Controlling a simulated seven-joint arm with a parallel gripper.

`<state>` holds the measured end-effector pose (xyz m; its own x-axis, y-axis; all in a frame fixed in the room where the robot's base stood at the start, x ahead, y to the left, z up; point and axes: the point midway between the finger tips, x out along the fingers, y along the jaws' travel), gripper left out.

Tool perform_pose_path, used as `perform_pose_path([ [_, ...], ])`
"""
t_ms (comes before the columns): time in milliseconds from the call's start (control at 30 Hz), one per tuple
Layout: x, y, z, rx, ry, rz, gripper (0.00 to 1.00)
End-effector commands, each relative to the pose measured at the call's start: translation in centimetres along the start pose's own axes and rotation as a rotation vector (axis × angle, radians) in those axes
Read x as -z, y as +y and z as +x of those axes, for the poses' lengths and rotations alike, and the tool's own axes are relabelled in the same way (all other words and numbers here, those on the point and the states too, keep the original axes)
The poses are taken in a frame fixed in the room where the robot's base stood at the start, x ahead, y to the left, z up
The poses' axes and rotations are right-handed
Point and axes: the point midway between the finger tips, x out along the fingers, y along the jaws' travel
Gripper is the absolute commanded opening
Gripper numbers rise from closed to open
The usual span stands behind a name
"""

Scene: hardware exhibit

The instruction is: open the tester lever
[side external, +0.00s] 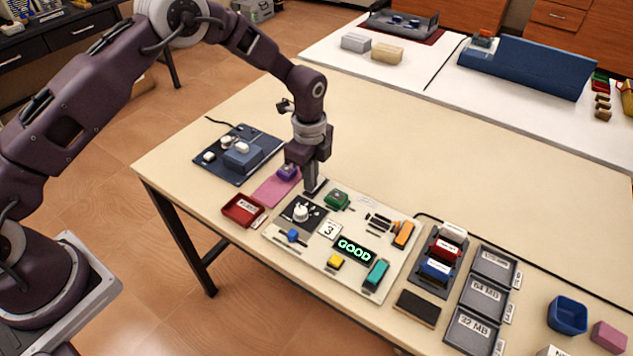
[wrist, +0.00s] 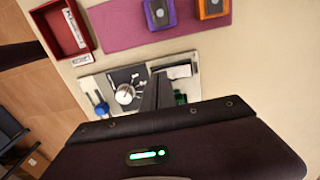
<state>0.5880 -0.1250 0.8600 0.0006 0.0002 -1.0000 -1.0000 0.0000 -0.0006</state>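The tester board (side external: 312,262) is a pale panel on the table, with a lit display (side external: 354,249) reading "GOOD". It bears a white knob (side external: 302,212) on a black plate, a blue knob (side external: 292,236), a green part (side external: 337,199), an orange part (side external: 403,234), a yellow button (side external: 335,262) and a teal part (side external: 376,273). I cannot tell which is the lever. My gripper (side external: 314,190) points down at the board's far left edge, between the white knob and the green part. In the wrist view its fingers (wrist: 157,92) look together, with nothing visible between them; they partly hide the green part.
A red bin (side external: 243,210) stands left of the board. A pink mat (side external: 274,188) with a purple block (side external: 287,172) lies behind it. Labelled grey trays (side external: 484,297) and a rack of coloured modules (side external: 440,262) stand right.

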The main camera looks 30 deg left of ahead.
Motion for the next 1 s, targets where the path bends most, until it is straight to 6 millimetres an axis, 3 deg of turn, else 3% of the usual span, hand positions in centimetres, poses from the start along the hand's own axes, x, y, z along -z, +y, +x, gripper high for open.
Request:
perform_pose_path([
  [333,0.0,0.0,0.0,0.001,0.0,0.0,0.0],
  [800,0.0,0.0,-5.4,0.001,0.001,-0.002,0.0],
  [1000,0.0,0.0,-6.7,-0.001,0.0,-0.001,0.0],
])
